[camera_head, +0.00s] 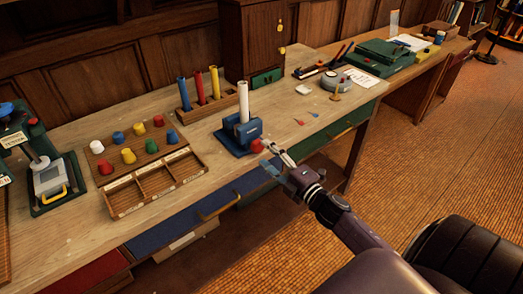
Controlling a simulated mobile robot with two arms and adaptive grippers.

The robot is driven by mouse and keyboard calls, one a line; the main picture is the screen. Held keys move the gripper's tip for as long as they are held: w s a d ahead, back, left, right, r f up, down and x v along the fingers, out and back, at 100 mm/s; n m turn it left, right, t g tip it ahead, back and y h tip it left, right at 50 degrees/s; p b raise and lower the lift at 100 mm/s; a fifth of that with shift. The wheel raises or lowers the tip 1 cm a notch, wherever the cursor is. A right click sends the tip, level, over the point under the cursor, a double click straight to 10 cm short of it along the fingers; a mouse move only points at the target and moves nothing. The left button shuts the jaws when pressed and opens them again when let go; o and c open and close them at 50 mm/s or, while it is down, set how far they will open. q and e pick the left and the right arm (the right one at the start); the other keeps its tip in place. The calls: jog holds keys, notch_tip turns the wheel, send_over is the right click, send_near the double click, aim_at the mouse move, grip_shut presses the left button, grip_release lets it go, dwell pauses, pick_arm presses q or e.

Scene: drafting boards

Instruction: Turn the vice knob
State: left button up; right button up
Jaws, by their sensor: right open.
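The blue vice (247,132) stands on the wooden bench near its front edge, with a white upright cylinder (244,103) in it. Its red knob (257,146) is on the front right side, facing my arm. My right gripper (270,158) comes in from the lower right and is open in front of the bench edge. One finger is close to the knob; I cannot tell whether it touches. No grip on the knob shows. My left gripper is not in view.
A sorting tray (167,205) and coloured pegs on a board (112,160) stand left of the vice. A rack of coloured tubes (205,104) is behind it. A drawer with a yellow handle (217,207) is below. Small red and blue pieces lie to the right.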

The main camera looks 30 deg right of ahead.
jog(key=shift+s+d, duration=0.15)
jog(key=shift+s, duration=1.55)
jog(key=s+a+f+m+g+h, duration=0.1)
jog(key=s+f+m+g, duration=0.3)
jog(key=f, duration=0.8)
jog(key=s+f+m+g+h, duration=0.1)
jog(key=s+f+m+g, duration=0.15)
jog(key=s+f, duration=0.65)
jog(key=s+a+f+m+g, duration=0.1)
jog(key=s+f+m+g, duration=0.15)
jog(key=f, duration=1.25)
jog(key=s+a+f+m+g, duration=0.2)
jog(key=s+a+f, duration=0.2)
jog(key=s, duration=0.5)
jog(key=s+a+f+m+g, duration=0.2)
jog(key=s+a+f+g, duration=0.1)
jog(key=s+f, duration=0.4)
jog(key=s+a+f+m+g, duration=0.2)
jog(key=s+a+f, duration=0.3)
jog(key=s, duration=0.8)
jog(key=shift+s+a+f+g+y, duration=0.15)
jog(key=shift+a+f+g+y, duration=0.25)
jog(key=shift+f, duration=0.45)
